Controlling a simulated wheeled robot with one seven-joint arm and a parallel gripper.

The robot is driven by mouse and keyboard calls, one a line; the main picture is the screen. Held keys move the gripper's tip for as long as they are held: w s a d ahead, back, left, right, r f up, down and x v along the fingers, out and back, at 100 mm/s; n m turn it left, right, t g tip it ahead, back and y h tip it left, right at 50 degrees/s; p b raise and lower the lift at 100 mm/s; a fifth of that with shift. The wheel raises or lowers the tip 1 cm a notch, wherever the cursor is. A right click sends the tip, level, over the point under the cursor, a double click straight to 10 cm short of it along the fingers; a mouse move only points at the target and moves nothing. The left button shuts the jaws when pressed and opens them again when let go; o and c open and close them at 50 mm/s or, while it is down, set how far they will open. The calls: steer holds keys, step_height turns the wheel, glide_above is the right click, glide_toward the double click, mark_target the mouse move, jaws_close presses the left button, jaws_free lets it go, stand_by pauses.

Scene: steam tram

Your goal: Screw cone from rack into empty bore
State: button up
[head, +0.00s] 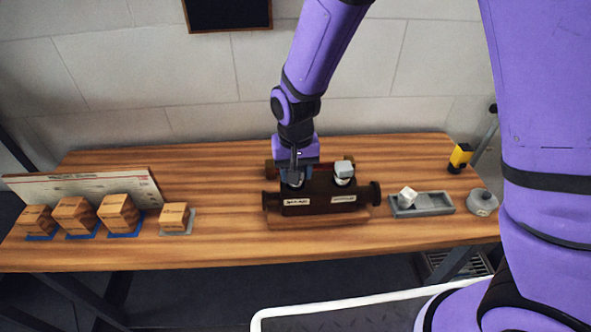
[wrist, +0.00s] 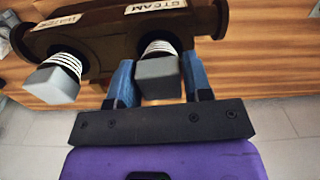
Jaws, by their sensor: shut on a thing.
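My gripper (head: 296,174) points down over the left bore of the dark brown valve body (head: 310,208) in the head view. In the wrist view its blue fingers (wrist: 160,85) are shut on a cone (wrist: 158,78) with a grey square head and a white ringed shank. The shank meets the body beside the STEAM label (wrist: 157,6); how deep it sits is hidden. A second cone (head: 343,172) stands upright in the right bore; it also shows in the wrist view (wrist: 55,75), with some rings exposed. I cannot tell a rack for certain.
A grey tray (head: 435,207) with a pale block (head: 407,197) is right of the body. Beside it are a round grey object (head: 483,201) and a yellow-black item (head: 460,157). Several wooden boxes (head: 76,215) and a white board (head: 85,190) stand left. Table between is clear.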

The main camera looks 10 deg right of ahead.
stand_by(0.3)
steer(key=m, duration=0.4)
steer(key=shift+m, duration=0.3)
steer(key=shift+m, duration=1.1)
steer(key=o, duration=1.6)
steer(key=shift+o, duration=0.2)
steer(key=shift+r, duration=1.3)
steer(key=shift+r, duration=2.5)
